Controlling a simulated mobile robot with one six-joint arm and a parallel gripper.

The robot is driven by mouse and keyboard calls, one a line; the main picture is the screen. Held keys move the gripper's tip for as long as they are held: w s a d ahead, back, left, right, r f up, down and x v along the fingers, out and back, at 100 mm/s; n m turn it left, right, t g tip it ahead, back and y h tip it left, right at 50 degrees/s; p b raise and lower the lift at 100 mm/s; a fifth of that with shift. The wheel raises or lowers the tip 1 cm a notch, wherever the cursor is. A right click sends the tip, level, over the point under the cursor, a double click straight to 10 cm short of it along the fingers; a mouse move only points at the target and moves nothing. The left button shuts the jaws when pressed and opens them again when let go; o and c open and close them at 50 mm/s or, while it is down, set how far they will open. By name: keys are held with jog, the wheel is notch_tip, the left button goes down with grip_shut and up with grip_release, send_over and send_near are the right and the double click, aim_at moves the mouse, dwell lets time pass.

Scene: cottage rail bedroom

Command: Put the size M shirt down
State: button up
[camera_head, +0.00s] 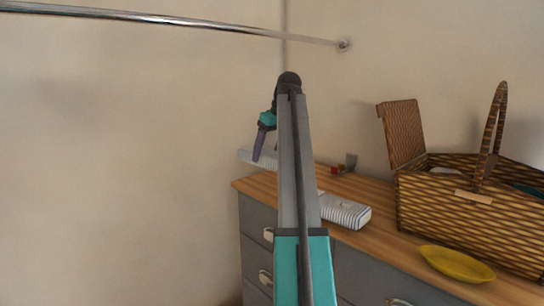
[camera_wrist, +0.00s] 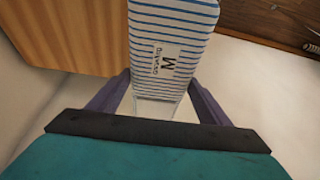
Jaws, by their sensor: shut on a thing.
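The size M shirt (camera_wrist: 172,35) is a folded white bundle with blue stripes and a label marked M. It also shows in the head view (camera_head: 246,156), near the dresser's far left corner and partly hidden by my arm. My gripper (camera_head: 265,148) is shut on it, and in the wrist view the two dark fingers stand at either side of its near end. I cannot tell whether the shirt touches the dresser top.
A grey dresser with a wooden top (camera_head: 382,229) stands at the right. On it are another striped folded bundle (camera_head: 345,211), a yellow dish (camera_head: 457,264), an open wicker basket (camera_head: 455,215) and a small red item (camera_head: 338,170). A metal rail (camera_head: 170,19) runs overhead.

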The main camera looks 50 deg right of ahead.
jog(key=w+a+f, duration=0.3)
jog(key=a+f, duration=0.3)
jog(key=a, duration=0.3)
jog(key=w+a+f, duration=0.3)
jog(key=a+f, duration=0.2)
jog(key=a, duration=0.5)
jog(key=w+a+f, duration=0.3)
jog(key=a+f, duration=0.3)
jog(key=a, duration=0.3)
jog(key=s+a+f, duration=0.1)
jog(key=a+f, duration=0.3)
jog(key=a, duration=0.4)
jog(key=s+a+f, duration=0.1)
jog(key=a+f, duration=0.3)
jog(key=a, duration=0.5)
jog(key=s+a+f, duration=0.1)
jog(key=a+f, duration=0.4)
jog(key=a, duration=0.4)
jog(key=shift+s, duration=0.35)
jog(key=shift+a+f, duration=0.1)
